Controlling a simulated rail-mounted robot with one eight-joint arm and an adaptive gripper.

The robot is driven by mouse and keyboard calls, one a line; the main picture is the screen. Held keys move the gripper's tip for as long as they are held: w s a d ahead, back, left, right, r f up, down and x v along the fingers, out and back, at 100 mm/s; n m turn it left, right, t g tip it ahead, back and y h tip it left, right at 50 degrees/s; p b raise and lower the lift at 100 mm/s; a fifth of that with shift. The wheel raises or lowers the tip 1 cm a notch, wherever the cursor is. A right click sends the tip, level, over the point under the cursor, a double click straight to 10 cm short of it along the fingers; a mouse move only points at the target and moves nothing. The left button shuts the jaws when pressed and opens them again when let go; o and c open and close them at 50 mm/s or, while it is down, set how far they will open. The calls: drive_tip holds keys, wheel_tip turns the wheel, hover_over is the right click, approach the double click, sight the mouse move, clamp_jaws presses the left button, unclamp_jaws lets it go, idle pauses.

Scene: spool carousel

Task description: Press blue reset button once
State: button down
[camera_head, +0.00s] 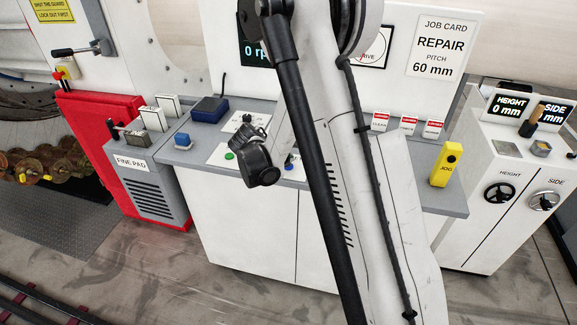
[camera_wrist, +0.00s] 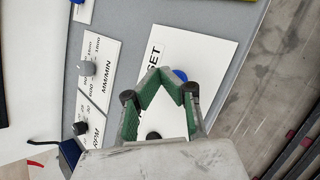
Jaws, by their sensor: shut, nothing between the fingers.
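The blue button (camera_wrist: 180,75) sits on a white label plate (camera_wrist: 205,62) whose visible letters read "SET". It is partly covered by my gripper (camera_wrist: 159,73) in the wrist view. The green-padded fingers are shut with nothing between them, and their tips appear just left of the button. I cannot tell whether they touch it. In the head view a small blue button (camera_head: 289,166) shows on the console beside my arm; the fingers are not clearly visible there.
Knobs for MM/MIN (camera_wrist: 87,68) and RPM (camera_wrist: 80,128) lie left of the plate. A green button (camera_head: 229,155), a blue knob (camera_head: 182,139) and a blue box (camera_head: 208,110) stand on the console. A yellow JOG unit (camera_head: 446,165) stands at its right end.

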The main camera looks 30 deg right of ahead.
drive_tip(key=shift+f, duration=0.1)
idle(0.3)
drive_tip(key=shift+f+b, duration=0.35)
drive_tip(key=shift+b, duration=0.3)
drive_tip(key=shift+f+b, duration=0.35)
drive_tip(key=shift+b, duration=0.2)
idle(0.5)
drive_tip(key=shift+r, duration=0.8)
drive_tip(key=shift+r+p, duration=1.25)
drive_tip(key=shift+r, duration=1.25)
